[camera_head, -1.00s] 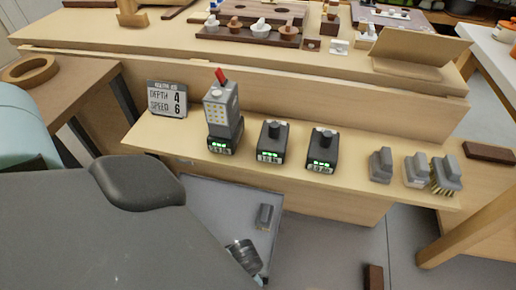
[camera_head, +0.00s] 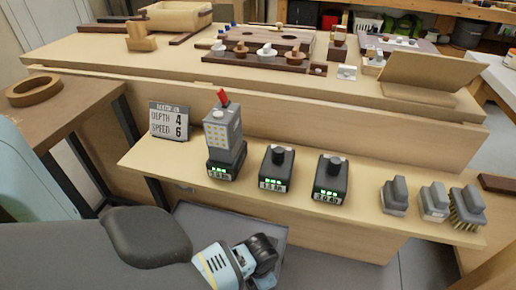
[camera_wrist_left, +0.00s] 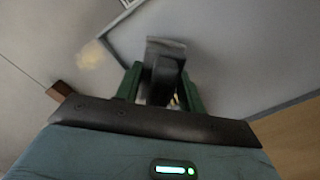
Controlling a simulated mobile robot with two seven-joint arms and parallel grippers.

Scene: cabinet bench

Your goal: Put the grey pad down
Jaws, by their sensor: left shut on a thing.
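In the left wrist view, my left gripper (camera_wrist_left: 160,88) has its green fingers shut on a dark grey block-shaped pad (camera_wrist_left: 166,56). The pad hangs over a grey floor surface, and its contact with anything below cannot be told. In the head view my left wrist (camera_head: 238,262) is low in front of the bench, over the grey tray (camera_head: 205,212) on the floor. The fingers and held pad are not clearly visible there. My right gripper is not in view.
The wooden shelf (camera_head: 370,218) holds a depth and speed sign (camera_head: 169,121), several dark devices with green displays, and a grey block (camera_head: 395,194), pale-based block (camera_head: 434,201) and brush (camera_head: 467,207) at right. A brown block (camera_wrist_left: 60,90) lies on the floor.

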